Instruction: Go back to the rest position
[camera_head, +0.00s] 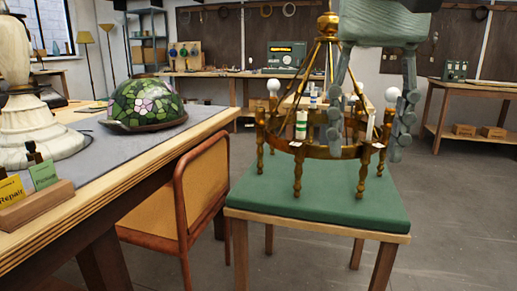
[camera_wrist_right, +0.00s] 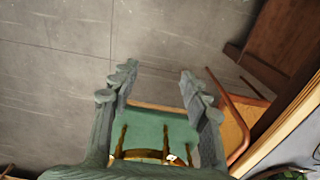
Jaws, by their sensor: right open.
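My right gripper (camera_head: 368,122) comes down from the top in the head view, its two green-grey fingers spread apart. In the right wrist view the gripper (camera_wrist_right: 158,74) is open, with nothing between its fingertips. In the head view its fingers overlap the right part of a brass chandelier (camera_head: 297,188). Whether they touch it is not clear. The chandelier stands on a green-topped stool (camera_head: 255,203) and bears white bulbs (camera_head: 273,86). In the right wrist view the green top (camera_wrist_right: 155,125) and part of the brass ring show between the fingers. My left gripper is not in view.
A workbench (camera_head: 150,150) on the left holds a stained-glass shade (camera_head: 146,103), a pale lamp base (camera_head: 40,125) and a card holder (camera_head: 38,208). An orange-backed chair (camera_head: 203,185) stands between bench and stool. Open floor (camera_head: 465,215) lies to the right.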

